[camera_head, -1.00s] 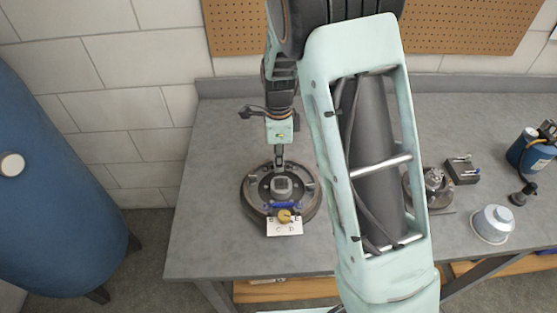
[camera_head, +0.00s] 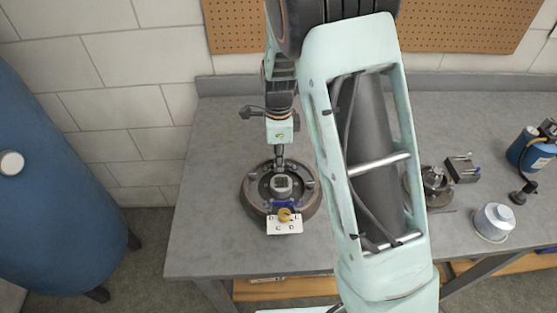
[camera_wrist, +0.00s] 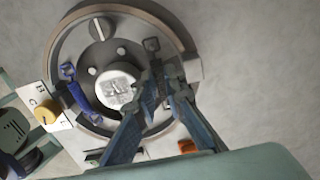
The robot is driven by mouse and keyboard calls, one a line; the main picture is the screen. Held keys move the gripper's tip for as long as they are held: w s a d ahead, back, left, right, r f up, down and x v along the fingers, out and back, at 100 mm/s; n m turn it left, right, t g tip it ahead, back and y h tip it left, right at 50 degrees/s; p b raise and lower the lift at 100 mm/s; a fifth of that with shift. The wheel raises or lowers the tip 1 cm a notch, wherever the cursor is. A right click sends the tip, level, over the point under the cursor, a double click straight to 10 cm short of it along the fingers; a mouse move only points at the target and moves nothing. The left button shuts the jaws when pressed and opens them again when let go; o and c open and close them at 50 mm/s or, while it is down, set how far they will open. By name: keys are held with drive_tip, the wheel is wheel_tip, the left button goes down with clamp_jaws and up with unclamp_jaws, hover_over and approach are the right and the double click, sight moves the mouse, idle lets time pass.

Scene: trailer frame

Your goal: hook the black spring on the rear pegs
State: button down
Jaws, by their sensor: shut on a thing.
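The round drum brake assembly (camera_head: 249,205) lies on the bench under my gripper, and its rim and pale hub also show in the wrist view (camera_wrist: 115,85). A blue spring (camera_wrist: 76,92) spans two pegs on one side of the hub. My gripper (camera_head: 279,160) points down over the back part of the drum. In the wrist view its two fingers (camera_wrist: 166,84) are beside the hub, shut on a dark part that looks like the black spring (camera_wrist: 152,50). The fingers hide much of it. I cannot tell whether its ends touch the rear pegs.
A white lettered card (camera_head: 285,228) with a brass knob (camera_head: 284,214) sits at the drum's front edge. To the right are a second hub part (camera_head: 433,178), a dark block (camera_head: 463,168), a white cup (camera_head: 493,222) and a blue canister (camera_head: 530,148). The bench left of the drum is clear.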

drive_tip(key=shift+f, duration=0.2)
idle(0.5)
drive_tip(key=c, duration=1.9)
unclamp_jaws()
drive_tip(key=shift+c, duration=0.2)
drive_tip(key=c, duration=0.3)
drive_tip(key=shift+r+p, duration=2.85)
drive_tip(key=shift+r, duration=0.7)
